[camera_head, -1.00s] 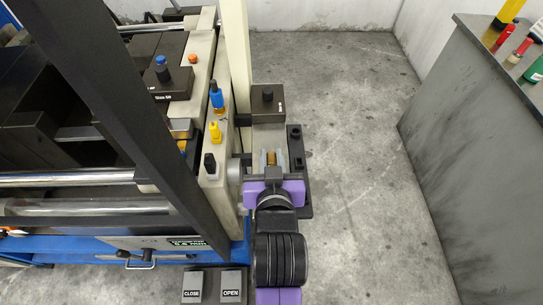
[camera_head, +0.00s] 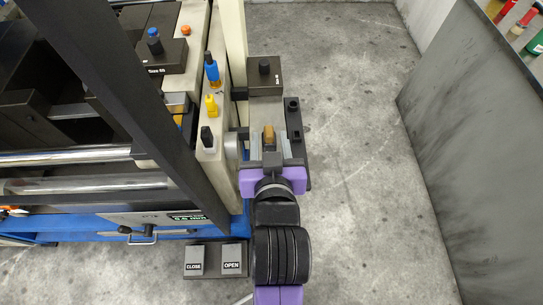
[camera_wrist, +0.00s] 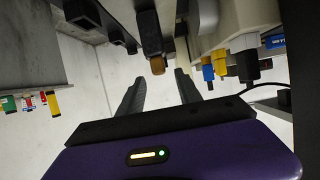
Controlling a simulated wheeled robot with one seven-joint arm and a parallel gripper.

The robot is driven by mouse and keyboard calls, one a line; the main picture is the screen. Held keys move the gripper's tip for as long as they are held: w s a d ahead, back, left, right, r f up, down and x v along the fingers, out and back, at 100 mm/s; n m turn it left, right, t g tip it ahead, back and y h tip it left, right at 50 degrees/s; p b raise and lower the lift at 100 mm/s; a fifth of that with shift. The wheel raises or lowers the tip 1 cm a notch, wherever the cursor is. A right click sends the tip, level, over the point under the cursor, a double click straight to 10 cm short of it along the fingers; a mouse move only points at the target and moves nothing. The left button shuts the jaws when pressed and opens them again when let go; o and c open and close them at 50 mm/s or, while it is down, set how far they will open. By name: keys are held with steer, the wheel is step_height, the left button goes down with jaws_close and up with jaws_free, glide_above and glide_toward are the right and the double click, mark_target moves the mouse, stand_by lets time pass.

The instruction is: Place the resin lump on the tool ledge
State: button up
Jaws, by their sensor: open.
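The resin lump (camera_head: 268,138) is a small amber-brown block resting at the near end of the grey tool ledge (camera_head: 266,109) in the head view. My gripper (camera_head: 271,150) is open, its fingers spread to either side just in front of the lump, with gaps visible. In the wrist view the lump (camera_wrist: 157,66) shows its amber end beyond and between the two spread fingertips (camera_wrist: 163,78), apart from both. The lump's contact with the ledge is partly hidden by its own body.
A dark block with a knob (camera_head: 264,76) stands at the ledge's far end. A black socketed strip (camera_head: 293,119) runs along its right. Blue, yellow and black tools (camera_head: 211,103) stand on the press frame to the left. Open floor lies right, before a grey bench (camera_head: 470,130).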

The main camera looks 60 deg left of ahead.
steer(key=v, duration=0.8)
steer(key=w+d+f+m+t+h, duration=0.2)
steer(key=d+f+m+t+h, duration=0.15)
steer(key=d, duration=0.75)
steer(key=w+d+f+m+t+h, duration=0.15)
steer(key=d+f+m, duration=0.25)
steer(key=d, duration=0.7)
steer(key=s+d+r+m+t+h, duration=0.1)
steer(key=s+d+m+h, duration=0.1)
steer(key=s+d, duration=0.4)
steer(key=s+d+r+m+t+h, duration=0.2)
steer(key=s+d+h, duration=0.3)
steer(key=d, duration=0.8)
steer(key=shift+s+r+m+t, duration=0.3)
steer(key=shift+s+r+m, duration=0.05)
steer(key=shift+s+m, duration=0.2)
steer(key=shift+c, duration=0.5)
